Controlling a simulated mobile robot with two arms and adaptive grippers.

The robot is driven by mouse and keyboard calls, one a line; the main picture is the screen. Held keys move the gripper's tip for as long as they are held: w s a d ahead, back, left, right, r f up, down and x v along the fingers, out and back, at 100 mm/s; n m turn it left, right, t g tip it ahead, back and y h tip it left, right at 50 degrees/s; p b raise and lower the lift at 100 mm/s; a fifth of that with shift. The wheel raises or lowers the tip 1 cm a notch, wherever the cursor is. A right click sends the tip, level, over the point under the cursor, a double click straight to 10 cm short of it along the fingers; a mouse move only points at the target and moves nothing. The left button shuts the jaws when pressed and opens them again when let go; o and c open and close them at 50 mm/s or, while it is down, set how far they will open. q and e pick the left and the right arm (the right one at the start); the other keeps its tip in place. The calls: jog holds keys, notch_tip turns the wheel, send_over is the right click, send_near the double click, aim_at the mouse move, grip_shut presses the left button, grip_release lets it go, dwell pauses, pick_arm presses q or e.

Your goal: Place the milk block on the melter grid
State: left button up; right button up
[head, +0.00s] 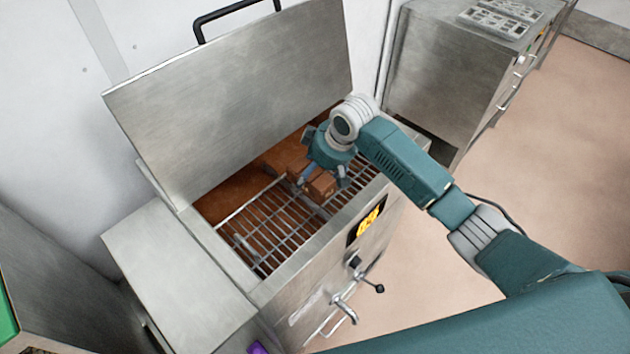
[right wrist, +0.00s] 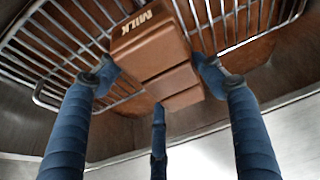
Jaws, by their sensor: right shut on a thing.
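The milk block (head: 321,186) is brown, and the word MILK shows on it in the right wrist view (right wrist: 150,45). My right gripper (head: 323,174) is shut on it, with blue fingers at both sides of the block. The block is at the right part of the melter grid (head: 262,232), a rack of metal bars inside the open melter. In the right wrist view the grid bars (right wrist: 62,55) lie behind the block. I cannot tell whether the block touches the bars. The gripper hides part of the block. My left gripper is not in view.
The melter lid (head: 235,95) stands open behind the grid. Brown chocolate (head: 235,195) shows below the bars. The melter's front has a tap (head: 343,308). A steel cabinet (head: 445,75) bearing grey moulds (head: 502,16) stands at the back right. The left part of the grid is bare.

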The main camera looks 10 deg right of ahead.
jog(key=shift+f, duration=0.5)
notch_tip(320, 180, down, 3)
jog(key=shift+f+p, duration=0.15)
jog(key=shift+p, duration=0.15)
jog(key=shift+f, duration=0.35)
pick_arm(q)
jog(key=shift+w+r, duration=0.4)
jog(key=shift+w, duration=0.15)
pick_arm(e)
jog(key=shift+f, duration=0.1)
jog(key=o, duration=1.7)
jog(key=shift+s+f, duration=0.1)
jog(key=shift+f, duration=0.05)
